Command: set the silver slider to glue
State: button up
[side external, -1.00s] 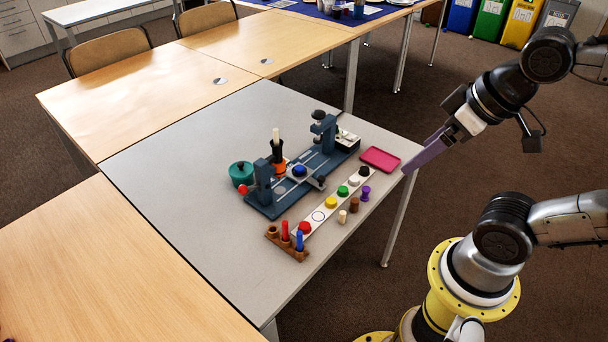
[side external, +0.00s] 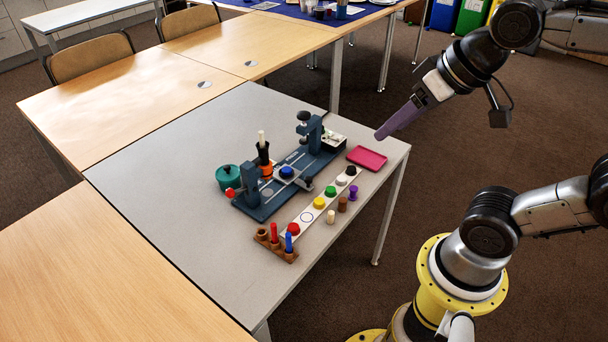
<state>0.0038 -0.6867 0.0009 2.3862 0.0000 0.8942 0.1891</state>
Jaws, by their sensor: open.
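A blue-grey bench device (side external: 290,172) stands on the grey table, with an upright post at each end and a carriage with a blue knob (side external: 287,172) between them. A small cream-and-black box (side external: 334,140) sits at its far right end, with tiny details on top. I cannot make out a silver slider or a glue mark at this size. My gripper (side external: 379,136), with purple fingers, hangs in the air to the right of the box, above and beyond the pink tray. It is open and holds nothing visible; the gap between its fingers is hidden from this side.
A pink tray (side external: 367,158) lies near the table's right edge. A white strip (side external: 307,217) bears several coloured round pieces, with small pegs beside it. A brown peg block (side external: 275,246) stands in front; a teal pot (side external: 229,178) is left. The grey table's (side external: 160,190) left part is clear.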

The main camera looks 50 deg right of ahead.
jog(key=w+d+r+m+g, duration=0.1)
jog(key=w+d+m, duration=0.15)
jog(key=w, duration=0.75)
jog(key=m+g, duration=0.4)
jog(key=g, duration=0.1)
send_over(308, 178)
notch_tip(308, 178, down, 20)
notch_tip(308, 178, down, 14)
jog(key=shift+r, duration=0.1)
grip_shut()
